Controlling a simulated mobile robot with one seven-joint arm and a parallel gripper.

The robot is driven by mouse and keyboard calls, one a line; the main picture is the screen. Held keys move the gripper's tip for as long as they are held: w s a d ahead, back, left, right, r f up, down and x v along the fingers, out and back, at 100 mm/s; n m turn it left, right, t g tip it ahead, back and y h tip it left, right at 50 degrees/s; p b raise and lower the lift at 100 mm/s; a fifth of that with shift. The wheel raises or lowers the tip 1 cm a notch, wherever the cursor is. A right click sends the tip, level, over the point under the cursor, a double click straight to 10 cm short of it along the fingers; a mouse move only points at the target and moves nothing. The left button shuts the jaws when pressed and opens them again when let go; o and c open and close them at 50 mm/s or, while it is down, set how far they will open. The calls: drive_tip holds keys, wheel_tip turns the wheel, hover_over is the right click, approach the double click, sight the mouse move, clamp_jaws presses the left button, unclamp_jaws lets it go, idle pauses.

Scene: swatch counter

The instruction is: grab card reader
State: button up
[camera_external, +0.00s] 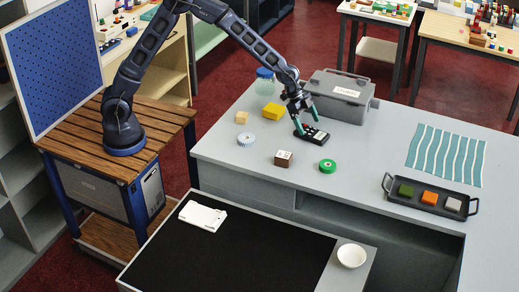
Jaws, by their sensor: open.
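The card reader (316,136) looks like a small black handheld device with light keys. It lies on the grey counter, in front of the grey lidded box. My gripper (306,122) is at the card reader, pointing down, with its two green fingers spread apart. One finger is at the reader's left end and the other is above its back edge. I cannot tell whether either finger touches it. The gripper hides part of the reader.
The grey box (338,97) stands close behind. A yellow block (272,111), a brown cube (283,158) and a green roll (327,166) are nearby. A dark tray (431,196) with blocks and a striped cloth (446,155) lie right. A white device (203,216) lies on the black surface.

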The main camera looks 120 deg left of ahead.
sight(312, 131)
drive_tip(key=shift+x, duration=1.55)
drive_tip(key=shift+r, duration=0.1)
drive_tip(key=c, duration=1.2)
drive_tip(key=shift+c, duration=0.2)
